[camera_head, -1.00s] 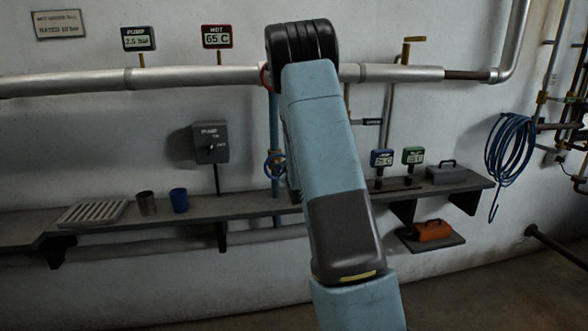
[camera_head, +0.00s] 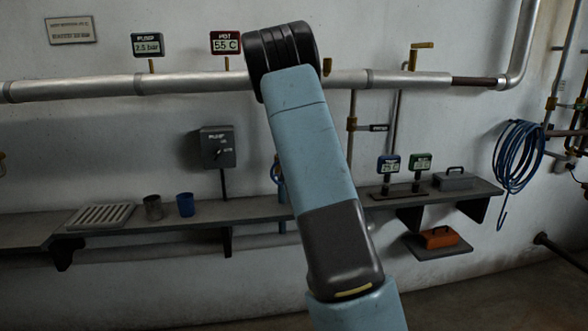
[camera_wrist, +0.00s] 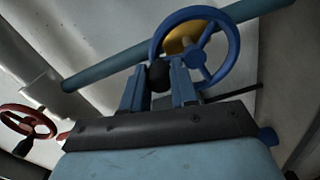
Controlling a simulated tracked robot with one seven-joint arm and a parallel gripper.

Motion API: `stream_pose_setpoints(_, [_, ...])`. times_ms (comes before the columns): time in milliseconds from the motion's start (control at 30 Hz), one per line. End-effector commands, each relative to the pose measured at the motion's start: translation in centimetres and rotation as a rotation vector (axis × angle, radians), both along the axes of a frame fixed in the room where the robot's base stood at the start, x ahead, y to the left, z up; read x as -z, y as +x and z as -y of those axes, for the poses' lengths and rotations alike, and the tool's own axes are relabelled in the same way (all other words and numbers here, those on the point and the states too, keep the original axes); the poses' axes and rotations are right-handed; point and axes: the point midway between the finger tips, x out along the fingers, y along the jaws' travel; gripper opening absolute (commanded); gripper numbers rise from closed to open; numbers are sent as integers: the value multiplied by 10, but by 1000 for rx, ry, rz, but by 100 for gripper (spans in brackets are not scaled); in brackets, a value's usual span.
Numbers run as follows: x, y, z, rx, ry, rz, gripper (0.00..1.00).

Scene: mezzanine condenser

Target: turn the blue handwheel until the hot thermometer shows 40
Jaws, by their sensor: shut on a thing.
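The blue handwheel (camera_wrist: 195,58) shows in the wrist view with a yellow part behind it, on a blue pipe. My gripper (camera_wrist: 158,82) is shut on the dark knob (camera_wrist: 159,72) at the wheel's lower left rim. In the head view my arm hides my gripper and most of the blue handwheel (camera_head: 276,173). The hot thermometer (camera_head: 225,43), a red-framed display above the insulated pipe, reads 55 C.
A pump gauge (camera_head: 148,45) reads about 2.3 bar. A red handwheel (camera_wrist: 27,121) is at the wrist view's left. The shelf (camera_head: 255,210) carries a grille, cups and a grey box. A switch box (camera_head: 217,147) and a blue hose coil (camera_head: 517,160) hang on the wall.

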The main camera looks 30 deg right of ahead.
Motion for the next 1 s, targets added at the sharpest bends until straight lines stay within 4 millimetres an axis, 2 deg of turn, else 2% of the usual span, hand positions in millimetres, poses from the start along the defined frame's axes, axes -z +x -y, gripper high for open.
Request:
stream_pose_setpoints(467, [4,-1,-3,-4,-9,-12,0])
stream_pose_setpoints(500, [4,-1,-3,-3,-9,-12,32])
stream_pose_setpoints(733, [3,0,-2,-2,-9,-8,53])
stream_pose_setpoints(1000, [2,-1,-1,-1,-9,-7,53])
